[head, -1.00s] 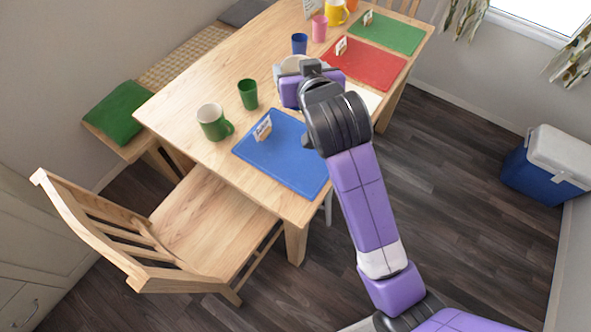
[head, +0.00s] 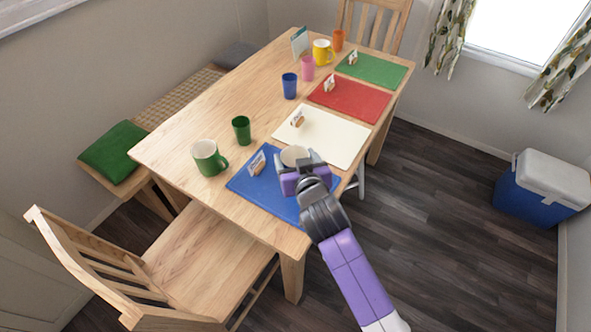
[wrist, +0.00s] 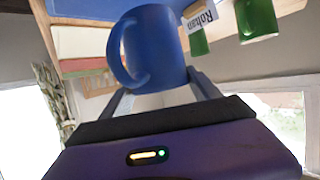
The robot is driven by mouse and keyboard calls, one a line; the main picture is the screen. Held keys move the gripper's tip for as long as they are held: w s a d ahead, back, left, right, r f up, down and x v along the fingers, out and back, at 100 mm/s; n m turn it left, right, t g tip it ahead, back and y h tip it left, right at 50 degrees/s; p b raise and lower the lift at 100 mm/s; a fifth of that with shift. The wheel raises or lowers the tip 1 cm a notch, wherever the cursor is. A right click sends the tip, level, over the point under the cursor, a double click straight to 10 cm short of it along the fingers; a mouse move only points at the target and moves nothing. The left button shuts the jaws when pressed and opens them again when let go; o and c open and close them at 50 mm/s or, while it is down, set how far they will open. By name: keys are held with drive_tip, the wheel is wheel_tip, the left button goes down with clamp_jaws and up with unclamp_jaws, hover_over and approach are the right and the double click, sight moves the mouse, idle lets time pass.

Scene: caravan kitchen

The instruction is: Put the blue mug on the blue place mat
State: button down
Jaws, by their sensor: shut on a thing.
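The blue mug (wrist: 158,48) is held in my gripper (head: 299,168), with its handle to the left in the wrist view. In the head view only the mug's pale inside and rim (head: 293,156) show clearly; my gripper hides most of its body. The mug is over the right part of the blue place mat (head: 272,192), near the side facing the cream mat. The blue mat also shows at the top of the wrist view (wrist: 75,9). I cannot tell whether the mug's base touches the mat or hangs just above it.
A name card (head: 257,163) stands on the blue mat, left of the mug. A green mug (head: 207,159) and green cup (head: 241,130) stand beyond it. Cream (head: 328,141), red (head: 350,98) and green (head: 374,68) mats line the table's right side. A chair (head: 190,268) stands at the near end.

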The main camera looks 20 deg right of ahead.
sight(292, 163)
drive_tip(key=shift+f, duration=2.4)
drive_tip(key=shift+f+b, duration=0.2)
drive_tip(key=shift+b, duration=0.1)
drive_tip(key=shift+c, duration=0.8)
unclamp_jaws()
drive_tip(key=shift+r, duration=0.1)
drive_tip(key=shift+s+r, duration=0.1)
drive_tip(key=shift+s, duration=0.05)
drive_tip(key=v, duration=1.1)
drive_tip(key=shift+s, duration=0.35)
drive_tip(key=shift+a+r, duration=0.1)
